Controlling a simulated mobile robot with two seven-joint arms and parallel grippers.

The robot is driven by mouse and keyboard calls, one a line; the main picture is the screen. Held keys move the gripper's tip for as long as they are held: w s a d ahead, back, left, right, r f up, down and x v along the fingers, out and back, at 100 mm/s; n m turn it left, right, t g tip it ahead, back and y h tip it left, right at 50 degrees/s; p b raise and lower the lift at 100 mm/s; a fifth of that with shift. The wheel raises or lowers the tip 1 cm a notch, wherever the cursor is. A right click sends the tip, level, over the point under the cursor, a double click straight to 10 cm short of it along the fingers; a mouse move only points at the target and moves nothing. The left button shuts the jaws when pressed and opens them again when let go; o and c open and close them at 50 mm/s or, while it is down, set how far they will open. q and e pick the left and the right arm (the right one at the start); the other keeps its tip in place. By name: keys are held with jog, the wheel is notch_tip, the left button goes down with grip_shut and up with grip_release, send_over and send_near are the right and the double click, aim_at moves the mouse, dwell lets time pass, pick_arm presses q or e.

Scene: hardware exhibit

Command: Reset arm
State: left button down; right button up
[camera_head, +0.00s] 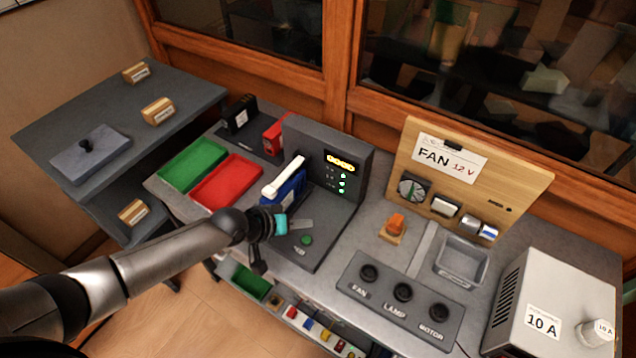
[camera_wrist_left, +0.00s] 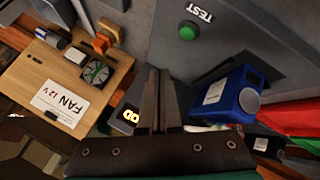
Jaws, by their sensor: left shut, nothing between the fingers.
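My left arm comes in from the left in the head view. Its gripper (camera_head: 308,224) is shut and empty, above the grey base of the tester, close to the green test button (camera_head: 306,240). In the left wrist view the two dark fingers (camera_wrist_left: 161,72) lie side by side. The green button (camera_wrist_left: 188,31) and a blue block (camera_wrist_left: 236,93) also show there, apart from the fingers. In the head view the blue block (camera_head: 290,187) sits in the grey tester (camera_head: 340,150) beside a white lever (camera_head: 284,177). My right gripper is not in view.
Green (camera_head: 193,163) and red (camera_head: 228,181) trays lie left of the tester. A fan board (camera_head: 520,180), a FAN/LAMP/MOTOR panel (camera_head: 385,316), an orange switch (camera_head: 396,223) and a 10 A box (camera_head: 530,300) stand to the right. A grey side table (camera_head: 185,90) is at the far left.

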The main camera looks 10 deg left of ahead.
pick_arm(q)
jog(key=s+d+r+m+g, duration=0.2)
jog(key=s+d+r+m, duration=0.15)
jog(key=s+d, duration=0.55)
jog(key=s+a+r+g+y, duration=0.2)
jog(key=s+a+r+y, duration=0.3)
jog(key=s+a, duration=0.75)
notch_tip(320, 180, down, 27)
jog(key=s+b, duration=0.2)
jog(key=b, duration=0.5)
jog(key=s+a+f+g+b, duration=0.1)
jog(key=s+f+b, duration=0.2)
jog(key=s+f, duration=0.4)
jog(key=s+a+f+g+b, duration=0.1)
jog(key=s+f+b, duration=0.3)
jog(key=s+f, duration=0.4)
notch_tip(320, 180, down, 8)
jog(key=shift+s+r+y, duration=0.15)
jog(key=shift+s+y, duration=0.15)
